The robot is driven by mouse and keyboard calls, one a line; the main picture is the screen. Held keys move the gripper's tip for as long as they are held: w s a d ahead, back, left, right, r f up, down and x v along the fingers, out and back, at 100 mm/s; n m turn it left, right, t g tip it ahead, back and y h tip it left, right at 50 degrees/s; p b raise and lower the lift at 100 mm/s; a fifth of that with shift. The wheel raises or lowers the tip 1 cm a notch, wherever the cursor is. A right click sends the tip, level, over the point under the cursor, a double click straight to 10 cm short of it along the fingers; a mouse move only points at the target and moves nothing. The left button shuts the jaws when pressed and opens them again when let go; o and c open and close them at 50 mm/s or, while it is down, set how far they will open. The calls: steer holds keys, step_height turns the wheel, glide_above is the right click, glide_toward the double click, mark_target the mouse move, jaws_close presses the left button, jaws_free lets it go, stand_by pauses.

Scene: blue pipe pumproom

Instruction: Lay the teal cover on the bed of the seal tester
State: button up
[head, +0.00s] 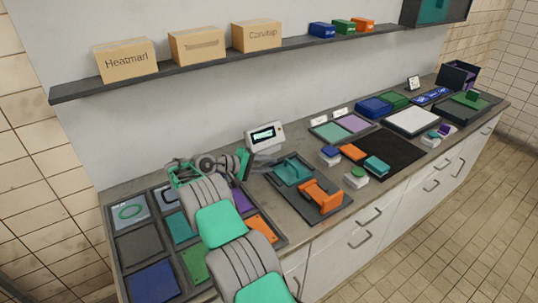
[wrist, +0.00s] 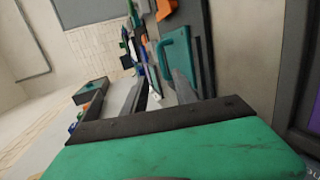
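The seal tester's dark base (head: 335,212) stands mid-counter, behind my arm. A teal, handled-looking piece (head: 292,171) lies on the base's left part and an orange handled piece (head: 322,196) on its right part. I take the teal piece to be the cover; it also shows in the wrist view (wrist: 177,55), beyond my fingers. My gripper (wrist: 158,85) has its fingers apart, with nothing seen held between them. In the head view, my gripper (head: 248,163) is left of the teal piece, apart from it, over the compartment tray's back edge. My arm hides part of that tray.
A dark compartment tray (head: 165,258) with several coloured plates fills the counter's left end. A display unit (head: 265,136) stands behind the tester. A black mat (head: 392,150) with small blocks lies to the right. A shelf (head: 200,61) with boxes hangs above.

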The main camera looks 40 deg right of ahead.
steer(key=shift+a, duration=0.15)
steer(key=w+a+r+t+y, duration=0.3)
steer(key=w+a+r+t, duration=0.2)
steer(key=a+r, duration=0.3)
steer(key=s+a+r+n+t+y, duration=0.1)
steer(key=s+a+r+t+y, duration=0.35)
steer(key=a, duration=0.75)
steer(key=s+a+n+g+y, duration=0.1)
steer(key=s+a+y, duration=0.5)
steer(key=s+a, duration=1.3)
steer(key=shift+s+a+f+n+g, duration=0.25)
steer(key=shift+s+n+g, duration=0.15)
steer(key=shift+s, duration=0.6)
steer(key=shift+r, duration=0.1)
